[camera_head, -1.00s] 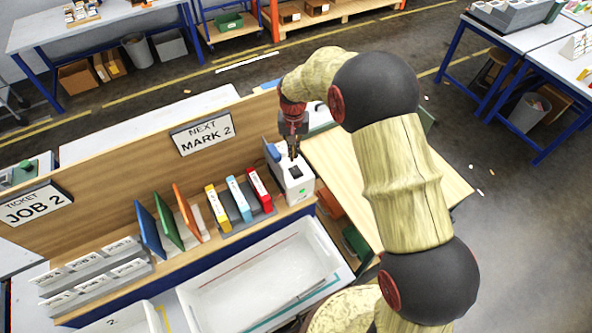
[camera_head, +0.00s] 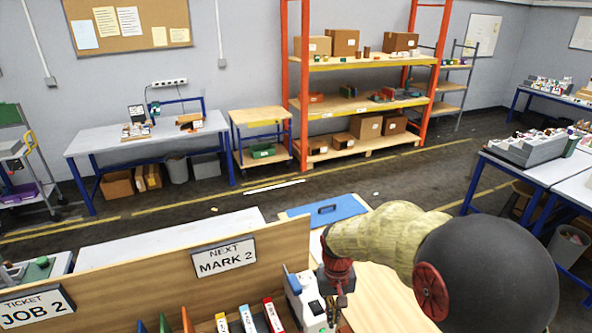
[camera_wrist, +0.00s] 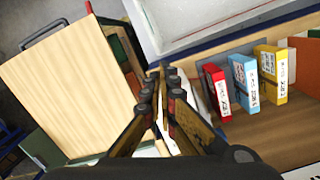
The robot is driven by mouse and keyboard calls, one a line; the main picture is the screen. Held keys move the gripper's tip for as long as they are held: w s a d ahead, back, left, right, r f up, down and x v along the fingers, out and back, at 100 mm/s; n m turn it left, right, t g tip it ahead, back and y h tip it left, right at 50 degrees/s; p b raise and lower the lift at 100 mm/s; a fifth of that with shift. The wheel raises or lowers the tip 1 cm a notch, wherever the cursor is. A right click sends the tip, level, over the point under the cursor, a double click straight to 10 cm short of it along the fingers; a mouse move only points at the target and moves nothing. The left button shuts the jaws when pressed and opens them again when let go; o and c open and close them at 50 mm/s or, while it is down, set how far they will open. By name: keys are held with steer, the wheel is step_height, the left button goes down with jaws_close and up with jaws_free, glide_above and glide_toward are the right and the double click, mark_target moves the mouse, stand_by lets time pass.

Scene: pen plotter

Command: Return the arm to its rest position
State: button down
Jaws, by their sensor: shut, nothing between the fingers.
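My arm, with a large black joint and a tan link, reaches in from the right in the head view. My gripper (camera_head: 336,312) hangs at its end beside the white box-shaped device (camera_head: 306,302) at the end of the bench. In the wrist view my gripper (camera_wrist: 161,78) has its fingers together with nothing between them. The fingers are over the area beside the red cartridge (camera_wrist: 218,90), apart from it. The fingers hide part of the white device in the wrist view.
A blue cartridge (camera_wrist: 245,80) and a yellow cartridge (camera_wrist: 272,72) stand beside the red one. A wooden board (camera_head: 230,252) carries a "NEXT MARK 2" sign (camera_head: 224,257) and a "JOB 2" ticket (camera_head: 37,305). A wooden tabletop (camera_wrist: 75,85) is clear.

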steer(key=s+d+f+t+b, duration=0.1)
steer(key=s+d+t+b, duration=0.2)
steer(key=s+b, duration=0.7)
steer(key=s+d+f+t+b, duration=0.1)
steer(key=s+d+t+b, duration=0.2)
steer(key=s+b, duration=0.7)
steer(key=d+b, duration=0.2)
steer(key=b, duration=0.1)
steer(key=shift+s+d+f+m+t, duration=0.25)
steer(key=shift+s+d+m+t, duration=0.05)
steer(key=shift+s+d+m, duration=0.1)
